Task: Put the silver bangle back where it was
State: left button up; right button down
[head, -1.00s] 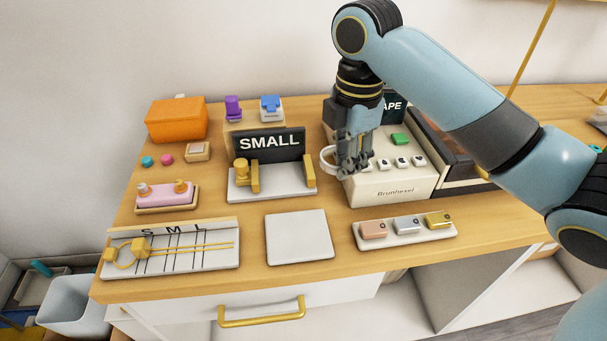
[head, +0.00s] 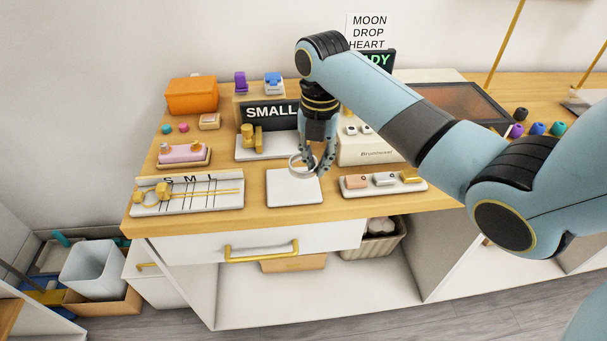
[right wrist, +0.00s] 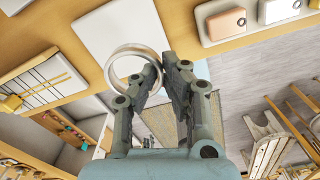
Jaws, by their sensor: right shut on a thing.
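The silver bangle (head: 298,168) is a plain pale ring. My right gripper (head: 318,168) is shut on its edge and holds it over the white square pad (head: 289,193) on the counter. Whether the bangle touches the pad is hard to tell. In the right wrist view the bangle (right wrist: 121,58) sticks out to the left from between the fingertips of the gripper (right wrist: 170,62), with the pad (right wrist: 98,32) beyond it. My left gripper is not in view.
Left of the pad lies a sizing board (head: 172,201) marked S M L with a gold ring. To the right is a tray (head: 356,189) with pink, silver and gold blocks. Behind stand the SMALL sign (head: 268,112) and the white Brunhexel machine (head: 360,152).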

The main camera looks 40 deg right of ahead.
aim_at(305, 186)
jog(key=shift+w+a+f, duration=0.3)
jog(key=shift+w+f, duration=0.2)
jog(key=shift+w, duration=0.1)
jog(key=shift+w+a+f, duration=0.25)
jog(key=shift+w+f, duration=0.2)
jog(key=shift+w, duration=0.15)
notch_tip(305, 186, down, 3)
jog(key=shift+f, duration=0.6)
jog(key=c, duration=1.5)
grip_release()
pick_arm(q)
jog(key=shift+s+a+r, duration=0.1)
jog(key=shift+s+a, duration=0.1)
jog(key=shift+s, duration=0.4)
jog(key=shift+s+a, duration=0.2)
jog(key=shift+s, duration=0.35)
pick_arm(e)
jog(key=shift+o, duration=0.2)
jog(key=shift+r, duration=0.1)
